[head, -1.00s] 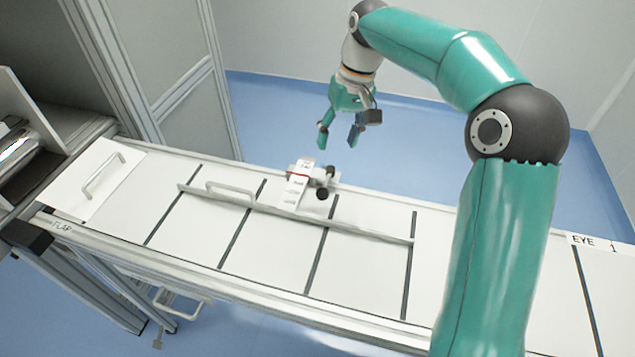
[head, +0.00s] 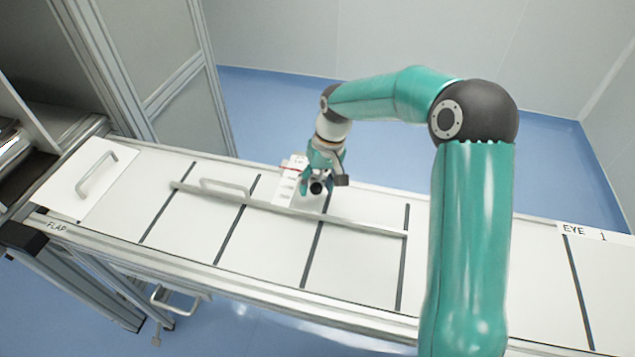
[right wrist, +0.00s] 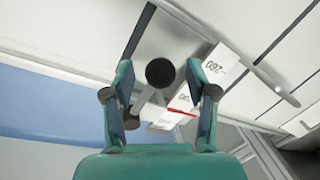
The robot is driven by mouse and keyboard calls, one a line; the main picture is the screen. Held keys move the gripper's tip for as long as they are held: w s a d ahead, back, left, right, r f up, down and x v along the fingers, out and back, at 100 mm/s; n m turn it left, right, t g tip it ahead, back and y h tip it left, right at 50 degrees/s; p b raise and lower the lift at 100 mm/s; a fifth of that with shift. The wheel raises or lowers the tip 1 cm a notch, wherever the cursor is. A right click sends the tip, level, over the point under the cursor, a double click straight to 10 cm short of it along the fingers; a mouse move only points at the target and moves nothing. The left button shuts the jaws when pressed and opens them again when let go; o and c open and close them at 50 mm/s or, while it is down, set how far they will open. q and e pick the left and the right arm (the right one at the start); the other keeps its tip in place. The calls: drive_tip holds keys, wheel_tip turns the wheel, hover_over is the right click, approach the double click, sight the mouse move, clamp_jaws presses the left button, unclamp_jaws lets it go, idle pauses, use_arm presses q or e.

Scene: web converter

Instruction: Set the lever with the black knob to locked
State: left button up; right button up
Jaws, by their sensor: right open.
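The black knob (head: 316,188) of the lever shows at the far edge of the white table, just right of a white labelled block (head: 288,188). My right gripper (head: 318,187) is over the lever, with its fingers on either side of the knob. In the right wrist view the black knob (right wrist: 160,72) lies between the two open fingertips of the right gripper (right wrist: 166,78), apart from both. The lever's grey arm (right wrist: 150,103) runs down from the knob. The label block (right wrist: 182,100) with a red line is behind the right-hand finger. My left gripper is not in view.
A long rail (head: 350,222) with a handle (head: 225,186) lies across the table in front of the lever. A white flap (head: 75,180) with a handle is at the left. The table's right part is clear apart from the EYE label (head: 590,232).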

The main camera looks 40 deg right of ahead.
clamp_jaws()
idle(0.3)
